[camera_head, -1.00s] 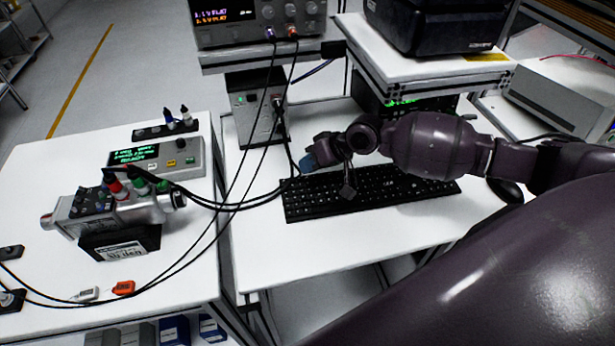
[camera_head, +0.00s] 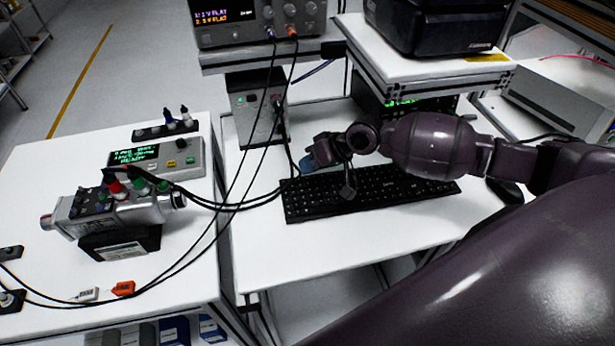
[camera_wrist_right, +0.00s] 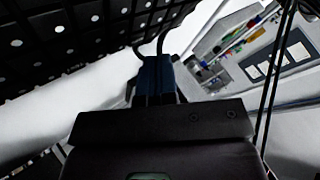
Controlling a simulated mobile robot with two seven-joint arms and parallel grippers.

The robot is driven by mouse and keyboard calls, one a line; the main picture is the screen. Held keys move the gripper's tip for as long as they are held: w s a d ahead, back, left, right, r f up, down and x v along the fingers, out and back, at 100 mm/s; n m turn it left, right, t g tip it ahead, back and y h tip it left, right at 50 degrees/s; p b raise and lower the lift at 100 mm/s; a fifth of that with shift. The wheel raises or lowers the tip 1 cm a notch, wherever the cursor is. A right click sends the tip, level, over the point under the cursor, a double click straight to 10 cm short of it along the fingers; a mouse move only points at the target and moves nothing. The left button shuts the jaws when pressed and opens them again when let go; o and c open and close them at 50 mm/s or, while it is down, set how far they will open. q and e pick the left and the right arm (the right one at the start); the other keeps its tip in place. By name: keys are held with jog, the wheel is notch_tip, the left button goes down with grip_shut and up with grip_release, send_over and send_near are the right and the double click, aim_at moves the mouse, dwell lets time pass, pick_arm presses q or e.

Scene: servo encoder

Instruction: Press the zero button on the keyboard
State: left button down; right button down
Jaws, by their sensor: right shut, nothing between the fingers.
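The black keyboard (camera_head: 400,188) lies on the white table in the middle of the head view. Its dark keys also fill the upper left of the right wrist view (camera_wrist_right: 60,35). The zero button cannot be made out among the small keys. My right gripper (camera_head: 307,164) is shut and empty, with blue fingertips pointing left near the keyboard's far left corner. The fingertips also show in the right wrist view (camera_wrist_right: 157,75), apart from the keys there. Whether they touch anything below is unclear. My left gripper is in neither view.
Black cables (camera_head: 235,206) run from the power supply (camera_head: 258,22) past the keyboard's left end to the encoder device (camera_head: 120,215) on the left table. A mouse (camera_head: 506,190) lies right of the keyboard. The table in front of the keyboard (camera_head: 330,240) is clear.

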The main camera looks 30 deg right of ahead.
jog(key=shift+f, duration=0.1)
dwell(0.6)
jog(key=shift+f, duration=0.35)
jog(key=shift+f, duration=0.15)
dwell(0.4)
